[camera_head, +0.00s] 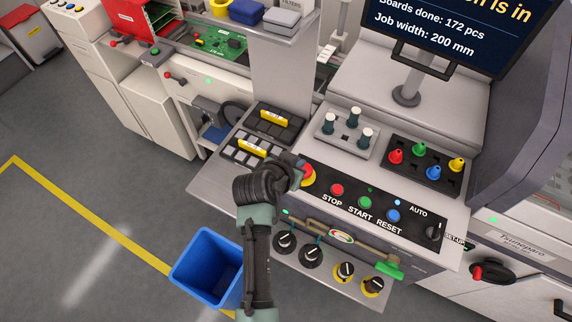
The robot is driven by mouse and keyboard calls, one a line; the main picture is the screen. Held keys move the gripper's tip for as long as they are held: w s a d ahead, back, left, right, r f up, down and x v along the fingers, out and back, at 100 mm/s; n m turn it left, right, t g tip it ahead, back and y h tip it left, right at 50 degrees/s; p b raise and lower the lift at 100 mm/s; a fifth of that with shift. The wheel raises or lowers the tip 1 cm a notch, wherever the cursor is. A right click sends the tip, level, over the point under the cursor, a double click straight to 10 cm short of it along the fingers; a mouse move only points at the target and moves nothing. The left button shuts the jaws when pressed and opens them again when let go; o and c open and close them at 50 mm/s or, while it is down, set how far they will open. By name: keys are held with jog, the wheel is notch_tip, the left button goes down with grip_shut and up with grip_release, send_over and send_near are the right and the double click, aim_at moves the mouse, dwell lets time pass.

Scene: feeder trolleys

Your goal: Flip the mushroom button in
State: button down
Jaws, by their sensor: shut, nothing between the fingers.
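The mushroom button (309,174) is red on a yellow base, at the left end of the control panel, left of the STOP button. My gripper (299,163) is shut and empty, right at the mushroom button's upper left side. My gripper and wrist hide part of the button. I cannot tell whether the fingers touch it or how far in it sits.
Red STOP (337,190), green START (365,202) and blue RESET (393,215) buttons sit to the right, with an AUTO selector (433,232) beyond. A tray of grey blocks (240,152) lies left. Knobs (285,241) sit below. A blue bin (199,268) stands on the floor.

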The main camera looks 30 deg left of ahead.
jog(key=b+v, duration=0.1)
jog(key=v, duration=0.5)
jog(key=shift+r, duration=0.35)
